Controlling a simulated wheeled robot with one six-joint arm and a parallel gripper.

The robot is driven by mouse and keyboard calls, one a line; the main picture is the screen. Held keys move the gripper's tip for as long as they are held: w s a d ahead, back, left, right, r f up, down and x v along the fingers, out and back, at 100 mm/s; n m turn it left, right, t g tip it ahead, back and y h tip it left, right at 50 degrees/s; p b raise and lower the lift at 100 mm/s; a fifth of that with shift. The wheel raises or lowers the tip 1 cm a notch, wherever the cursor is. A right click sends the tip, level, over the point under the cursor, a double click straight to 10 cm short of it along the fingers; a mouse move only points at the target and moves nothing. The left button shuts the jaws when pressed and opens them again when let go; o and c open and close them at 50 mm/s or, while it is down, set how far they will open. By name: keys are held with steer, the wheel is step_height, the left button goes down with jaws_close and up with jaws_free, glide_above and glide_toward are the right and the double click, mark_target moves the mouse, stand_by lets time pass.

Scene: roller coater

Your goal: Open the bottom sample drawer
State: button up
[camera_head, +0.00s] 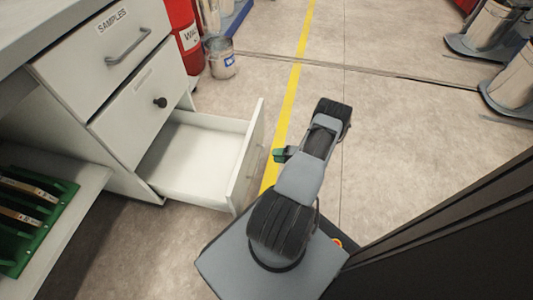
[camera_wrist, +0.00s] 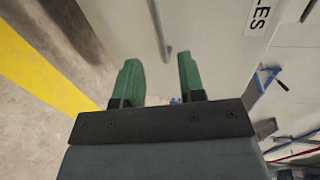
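The white cabinet's bottom drawer (camera_head: 190,170) stands pulled out in the head view. Its inside looks empty, and its front panel (camera_head: 249,158) faces my arm.
Above are a shut drawer with a round black knob (camera_head: 160,102) and a shut top drawer (camera_head: 105,55) labelled SAMPLES. A dark panel (camera_head: 470,230) is at right.

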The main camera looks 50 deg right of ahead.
steer(key=p+v, duration=0.1)
steer(key=v, duration=0.5)
steer(key=shift+s, duration=0.2)
steer(key=shift+d+r, duration=0.1)
steer(key=shift+d, duration=0.05)
steer(key=w+a+r+n+g+p, duration=0.2)
steer(key=w+a+r+g+p, duration=0.25)
steer(key=r, duration=0.75)
steer(key=w+a+r+n+g+p, duration=0.2)
steer(key=w+a+r+g+p, duration=0.3)
steer(key=r, duration=0.7)
steer(key=w+a+r+n+g+p, duration=0.25)
steer(key=r+p, duration=0.45)
steer(key=r, duration=0.6)
steer(key=s+a+r+n+h+p, duration=0.1)
steer(key=a+r+p, duration=0.5)
steer(key=r, duration=0.6)
steer(key=s+a+r+n+t+h+p, duration=0.1)
steer(key=s+a+r+h+p, duration=0.3)
steer(key=r, duration=0.9)
steer(key=s+a+r+n+t+h+p, duration=0.1)
steer(key=s+a+r+n+h+p, duration=0.2)
steer(key=a+r+p, duration=0.7)
step_height(320, 180, up, 2)
steer(key=shift+s+a+r, duration=0.2)
steer(key=shift+s+a, duration=0.1)
steer(key=shift+a, duration=0.3)
steer(key=shift+a+n, duration=0.1)
steer(key=shift+n, duration=0.15)
